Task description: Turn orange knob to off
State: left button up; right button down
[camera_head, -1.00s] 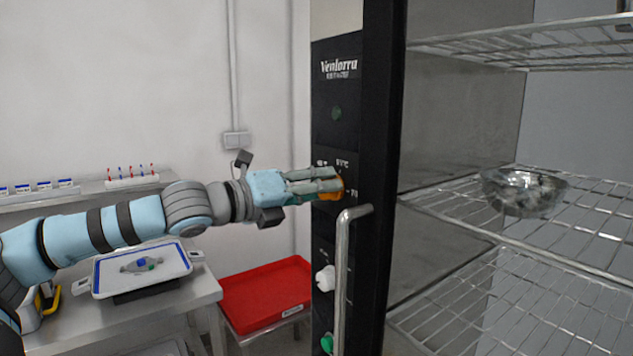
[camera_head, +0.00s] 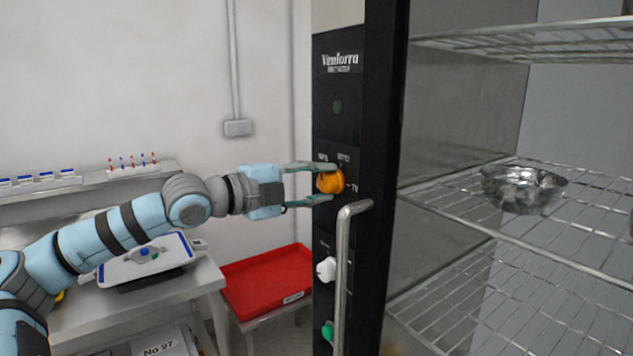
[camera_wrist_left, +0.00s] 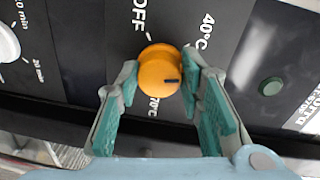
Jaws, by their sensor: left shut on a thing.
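The orange knob (camera_head: 330,181) sits on the black control panel (camera_head: 337,225) of the tall cabinet. It also shows in the left wrist view (camera_wrist_left: 158,71), where its dark mark points right, not at the OFF print (camera_wrist_left: 138,14) above. 40°C is printed at upper right and 70°C below the knob. My left gripper (camera_head: 324,182) has one finger above and one below the knob in the head view. In the left wrist view, its green-padded fingers (camera_wrist_left: 160,88) stand on either side, shut on the knob. My right gripper is not in view.
A vertical metal handle (camera_head: 342,275) stands out just below the knob. A white knob (camera_head: 326,270) and a green knob (camera_head: 328,331) are lower on the panel. The open cabinet has wire shelves with a metal bowl (camera_head: 523,190). A red tray (camera_head: 268,283) is below the arm.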

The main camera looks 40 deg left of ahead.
pick_arm(q)
jog(key=shift+r+n, duration=0.15)
jog(key=shift+n, duration=0.35)
jog(key=shift+f+n, duration=0.2)
jog(key=shift+n, duration=0.2)
jog(key=n, duration=0.3)
jog(key=shift+b, duration=0.4)
jog(key=n+b, duration=0.1)
jog(key=n, duration=0.4)
jog(key=shift+f+n+h, duration=0.15)
jog(key=shift+n+h, duration=0.15)
jog(key=n+b, duration=0.1)
jog(key=n, duration=0.4)
jog(key=n+b, duration=0.1)
jog(key=n, duration=0.4)
jog(key=shift+d+t, duration=0.15)
jog(key=shift+t, duration=0.25)
jog(key=shift+n, duration=0.4)
jog(key=o, duration=1.2)
jog(key=shift+c, duration=0.2)
